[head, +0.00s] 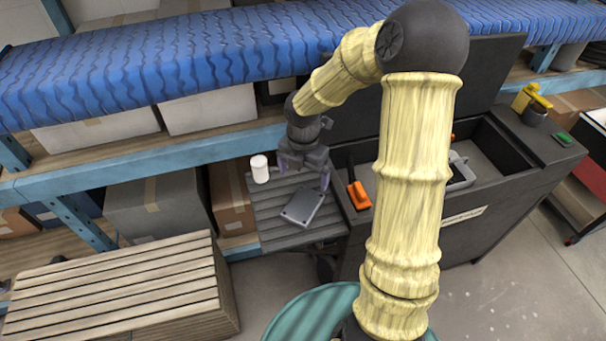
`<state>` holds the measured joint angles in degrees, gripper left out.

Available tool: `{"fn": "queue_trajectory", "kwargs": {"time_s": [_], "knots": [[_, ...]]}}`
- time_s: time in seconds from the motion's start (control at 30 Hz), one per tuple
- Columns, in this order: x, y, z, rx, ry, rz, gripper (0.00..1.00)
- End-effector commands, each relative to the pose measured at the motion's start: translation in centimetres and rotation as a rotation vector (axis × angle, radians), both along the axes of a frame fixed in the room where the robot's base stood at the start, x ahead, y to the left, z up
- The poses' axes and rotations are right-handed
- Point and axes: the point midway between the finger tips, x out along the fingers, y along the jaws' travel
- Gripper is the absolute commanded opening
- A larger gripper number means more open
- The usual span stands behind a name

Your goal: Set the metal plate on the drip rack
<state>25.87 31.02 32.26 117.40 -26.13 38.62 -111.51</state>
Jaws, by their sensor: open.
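The metal plate (302,207) is a flat grey piece with small holes near its corners. It lies tilted to the rack's slats, on the grey ribbed drip rack (267,213), near the rack's right side. My gripper (305,176) is open and points down just behind the plate in the head view. Its fingers look apart from the plate, with nothing between them. The exact height of the fingers above the rack is hard to tell.
A white cylinder (260,169) stands on the rack's back left. A dark washer cabinet (467,226) adjoins the rack, with an orange-handled tool (359,195) at its edge. A slatted wooden crate (110,285) stands at lower left. Blue shelving (150,160) runs behind.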

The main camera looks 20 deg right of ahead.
Motion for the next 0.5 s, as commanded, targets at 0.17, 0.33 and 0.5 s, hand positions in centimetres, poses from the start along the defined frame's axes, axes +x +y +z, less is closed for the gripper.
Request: {"fn": "queue_trajectory", "kwargs": {"time_s": [0.17, 0.33, 0.5], "knots": [[0.0, 0.0, 0.0, 0.000, 0.000, 0.000, 0.98], [-0.3, 0.1, 0.1, -0.004, -0.001, -0.039, 0.98], [-1.9, 0.4, 0.8, -0.017, -0.014, -0.269, 0.98]]}}
